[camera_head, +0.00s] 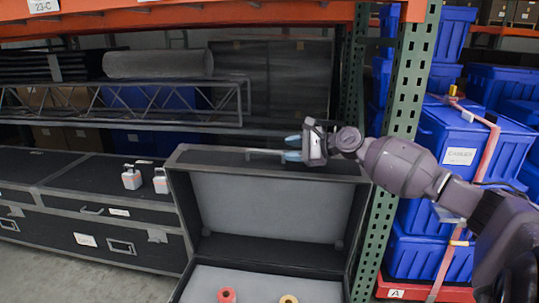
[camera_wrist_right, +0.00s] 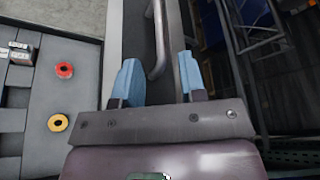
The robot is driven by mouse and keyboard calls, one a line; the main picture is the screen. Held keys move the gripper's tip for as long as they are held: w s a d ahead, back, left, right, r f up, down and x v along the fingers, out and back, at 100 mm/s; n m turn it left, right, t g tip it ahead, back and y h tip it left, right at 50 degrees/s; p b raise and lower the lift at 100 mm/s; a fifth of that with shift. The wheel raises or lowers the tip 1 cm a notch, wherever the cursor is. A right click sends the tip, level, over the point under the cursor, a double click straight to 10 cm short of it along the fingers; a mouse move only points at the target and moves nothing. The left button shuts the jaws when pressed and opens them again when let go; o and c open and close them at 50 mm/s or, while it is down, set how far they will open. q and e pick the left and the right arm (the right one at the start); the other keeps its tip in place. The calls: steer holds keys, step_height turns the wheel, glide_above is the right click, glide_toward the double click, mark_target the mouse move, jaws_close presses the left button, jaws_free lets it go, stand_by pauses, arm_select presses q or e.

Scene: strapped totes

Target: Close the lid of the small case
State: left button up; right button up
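The small case (camera_head: 274,272) is black with a grey lining and stands open in front of me. Its lid (camera_head: 268,205) is raised upright, with the grey inner side facing me. A metal bar handle (camera_head: 264,152) is at the lid's top edge; it also shows in the right wrist view (camera_wrist_right: 158,40). My right gripper (camera_head: 290,148) is at the top right of the lid. In the right wrist view its blue fingertips (camera_wrist_right: 160,78) are apart, with the handle's near end between them in the picture. Contact cannot be told. My left gripper is out of view.
A red ring (camera_head: 227,295) and a yellow ring (camera_head: 288,299) lie inside the case. A long black case (camera_head: 85,240) with two small white items (camera_head: 132,178) stands left. A green rack post (camera_head: 405,90) and blue totes (camera_head: 460,150) are right.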

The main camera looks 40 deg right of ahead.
mark_target(273, 151)
steer(key=b+x, duration=0.2)
steer(key=x, duration=0.3)
steer(key=shift+w+f, duration=0.3)
steer(key=shift+w+a, duration=0.2)
steer(key=shift+w, duration=0.05)
steer(key=shift+r, duration=0.1)
steer(key=c, duration=0.6)
jaws_close()
